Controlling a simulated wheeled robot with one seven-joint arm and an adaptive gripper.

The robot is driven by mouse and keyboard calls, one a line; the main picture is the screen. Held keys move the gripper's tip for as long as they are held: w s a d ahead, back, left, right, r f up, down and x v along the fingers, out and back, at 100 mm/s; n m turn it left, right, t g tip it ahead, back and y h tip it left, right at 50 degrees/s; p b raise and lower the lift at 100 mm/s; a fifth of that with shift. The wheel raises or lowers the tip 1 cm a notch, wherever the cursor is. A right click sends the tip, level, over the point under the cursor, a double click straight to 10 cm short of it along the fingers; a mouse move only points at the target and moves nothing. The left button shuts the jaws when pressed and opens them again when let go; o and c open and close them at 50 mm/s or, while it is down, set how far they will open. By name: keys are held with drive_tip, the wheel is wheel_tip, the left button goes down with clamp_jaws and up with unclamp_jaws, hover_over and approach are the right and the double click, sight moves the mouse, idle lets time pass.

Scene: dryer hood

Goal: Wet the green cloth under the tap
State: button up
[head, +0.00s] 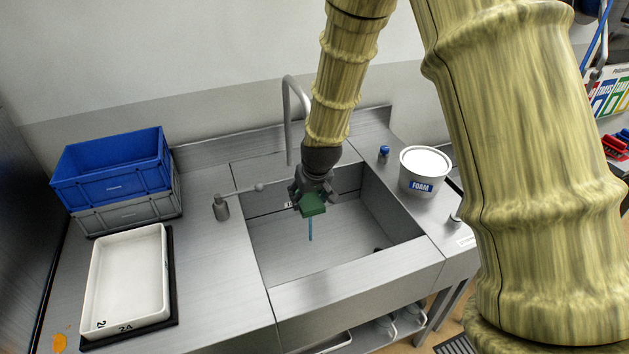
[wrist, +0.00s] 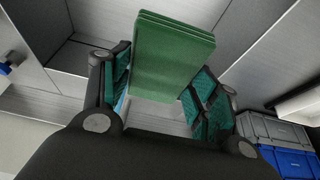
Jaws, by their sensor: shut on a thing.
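My gripper (head: 311,190) is shut on the folded green cloth (head: 313,205) and holds it over the sink basin (head: 345,235). In the wrist view the folded green cloth (wrist: 172,55) stands out between the two fingers of my gripper (wrist: 160,95). The curved grey tap (head: 289,110) rises behind the basin, and my arm partly covers its spout end. A thin blue streak (head: 310,230) shows just below the cloth, over the basin. I cannot tell whether the cloth is wet.
A blue crate (head: 112,180) sits on a grey crate (head: 130,213) at the left. A white tray (head: 127,275) lies in front of them. A soap pump (head: 221,207) stands left of the basin, and a white FOAM tub (head: 425,168) stands right of it.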

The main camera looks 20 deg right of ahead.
sight(303, 204)
drive_tip(key=shift+s+a+r+p, duration=0.5)
drive_tip(key=shift+s+r+p, duration=0.05)
drive_tip(key=shift+s+r, duration=0.3)
drive_tip(key=shift+s+a+r+p, duration=0.5)
drive_tip(key=shift+s+r+p, duration=0.05)
drive_tip(key=shift+s+r, duration=0.3)
drive_tip(key=shift+s, duration=0.1)
drive_tip(key=shift+f, duration=0.1)
